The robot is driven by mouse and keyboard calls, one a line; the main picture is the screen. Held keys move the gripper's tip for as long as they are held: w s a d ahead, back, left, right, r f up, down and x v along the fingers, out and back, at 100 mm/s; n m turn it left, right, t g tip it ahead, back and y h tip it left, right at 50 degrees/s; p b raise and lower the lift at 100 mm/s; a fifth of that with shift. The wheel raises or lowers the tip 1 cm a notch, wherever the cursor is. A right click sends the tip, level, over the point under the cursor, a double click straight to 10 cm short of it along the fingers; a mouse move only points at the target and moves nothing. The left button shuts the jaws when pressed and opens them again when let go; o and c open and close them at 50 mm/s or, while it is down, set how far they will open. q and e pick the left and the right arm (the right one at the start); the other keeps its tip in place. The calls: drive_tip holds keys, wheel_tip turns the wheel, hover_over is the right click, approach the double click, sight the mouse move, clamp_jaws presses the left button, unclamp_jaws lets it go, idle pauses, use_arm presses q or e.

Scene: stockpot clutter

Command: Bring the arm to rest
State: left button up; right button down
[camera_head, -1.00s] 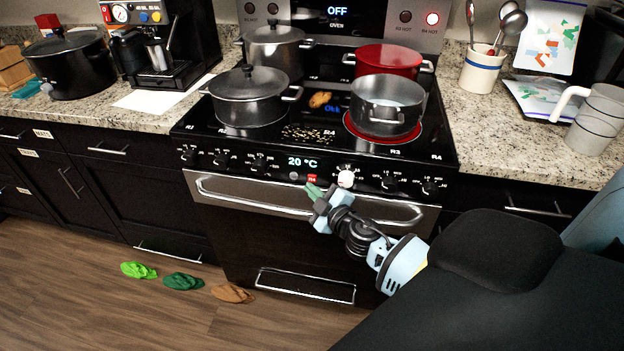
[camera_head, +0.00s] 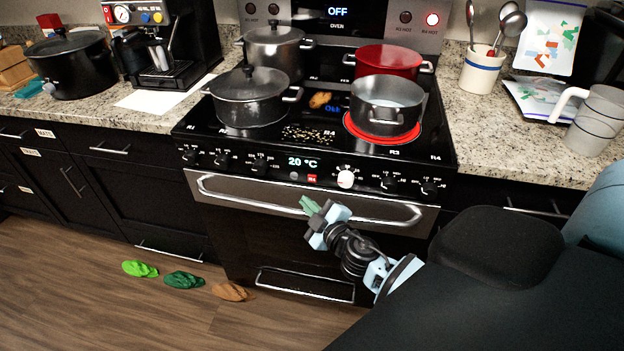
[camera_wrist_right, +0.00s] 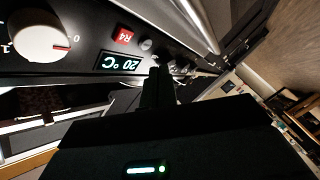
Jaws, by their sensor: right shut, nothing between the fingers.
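My right gripper (camera_head: 311,205) is in front of the stove, level with the oven handle and just below the control panel. Its green fingertips are together, with nothing between them. In the right wrist view the dark fingers (camera_wrist_right: 159,85) are close together in front of the panel with the white knob (camera_wrist_right: 40,35) and the 20 °C display (camera_wrist_right: 122,64). My left gripper is not in view.
The oven handle (camera_head: 260,199) runs close behind the gripper. An open steel pot (camera_head: 386,107) stands on a glowing red burner. A lidded pot (camera_head: 250,98), another steel pot (camera_head: 274,52) and a red pot (camera_head: 388,60) share the cooktop. Several slippers (camera_head: 183,280) lie on the floor.

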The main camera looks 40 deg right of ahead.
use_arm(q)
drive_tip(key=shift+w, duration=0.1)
